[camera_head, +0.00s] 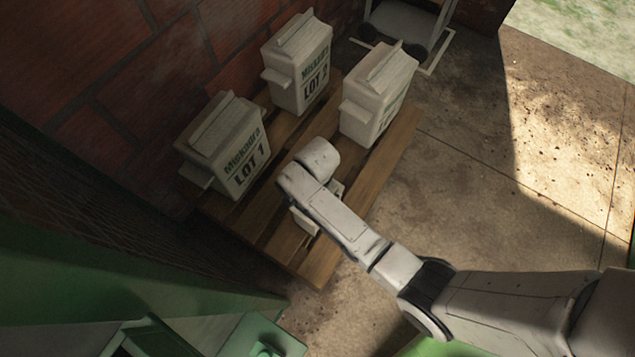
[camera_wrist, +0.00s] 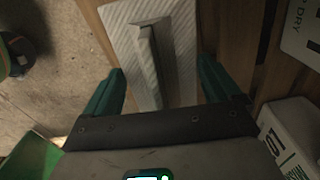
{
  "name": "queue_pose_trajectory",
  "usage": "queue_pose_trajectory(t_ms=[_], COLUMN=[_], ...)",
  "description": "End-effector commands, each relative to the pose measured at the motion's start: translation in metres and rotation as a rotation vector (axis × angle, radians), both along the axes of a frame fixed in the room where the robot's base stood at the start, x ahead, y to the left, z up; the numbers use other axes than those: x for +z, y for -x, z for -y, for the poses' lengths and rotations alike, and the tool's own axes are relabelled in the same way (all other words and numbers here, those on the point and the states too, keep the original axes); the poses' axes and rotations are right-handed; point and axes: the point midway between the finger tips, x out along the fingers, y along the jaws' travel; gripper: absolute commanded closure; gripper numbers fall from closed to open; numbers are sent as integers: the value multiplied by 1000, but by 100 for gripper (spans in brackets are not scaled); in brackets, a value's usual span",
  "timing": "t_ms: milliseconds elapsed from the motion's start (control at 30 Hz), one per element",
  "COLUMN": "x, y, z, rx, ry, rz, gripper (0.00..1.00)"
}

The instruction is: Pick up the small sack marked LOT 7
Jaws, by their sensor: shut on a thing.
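My gripper has its two green fingers on either side of a pale woven sack (camera_wrist: 178,30), seen from above with a raised folded ridge along its top. The fingertips (camera_wrist: 160,68) are shut on it. Its printed face is out of view, so I cannot read its lot number. In the head view my gripper is mostly hidden under my own wrist, over the near part of the wooden pallet (camera_head: 322,262).
A LOT 2 sack (camera_head: 298,65) stands at the back of the pallet. Another sack (camera_head: 375,100), its number unclear, stands at the right. A brick wall (camera_head: 110,90) is close behind at left. Concrete floor (camera_head: 480,180) is open to the right. Green machinery (camera_head: 110,290) is at lower left.

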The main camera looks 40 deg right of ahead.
Motion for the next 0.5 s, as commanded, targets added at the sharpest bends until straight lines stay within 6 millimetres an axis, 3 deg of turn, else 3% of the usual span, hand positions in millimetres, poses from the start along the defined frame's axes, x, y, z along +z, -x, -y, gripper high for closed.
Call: queue_pose_trajectory(t_ms=[433, 500], x=[0, 1], y=[0, -1], z=[0, 0], rx=[0, 0], ry=[0, 1], rz=[-1, 1], gripper=[93, 95])
